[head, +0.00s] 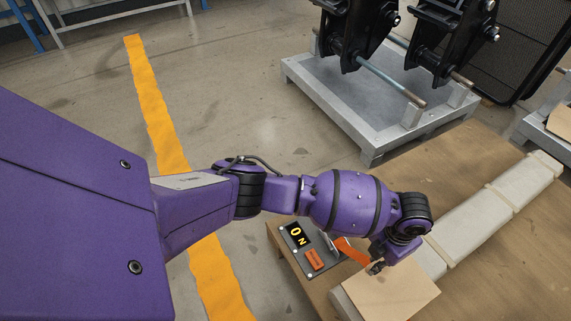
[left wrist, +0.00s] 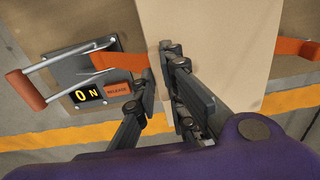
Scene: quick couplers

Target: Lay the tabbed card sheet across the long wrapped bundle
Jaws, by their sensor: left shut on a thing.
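The tan card sheet (head: 395,290) is at the lower right of the head view and fills the top middle of the left wrist view (left wrist: 215,45). One orange tab (left wrist: 118,62) shows at its left side and another (left wrist: 295,48) at its right. The long wrapped bundle (head: 475,225), pale with several bands, runs diagonally across the wooden table. The sheet overlaps the bundle's near end; I cannot tell whether they touch. My right gripper is not in view.
A grey panel reading "ON" (head: 297,236) with an orange release label sits on the table corner left of the sheet. Its orange-grip handle (left wrist: 25,90) shows in the wrist view. A metal pallet (head: 345,110) with black couplers stands behind. The wooden table (head: 490,285) is bare at right.

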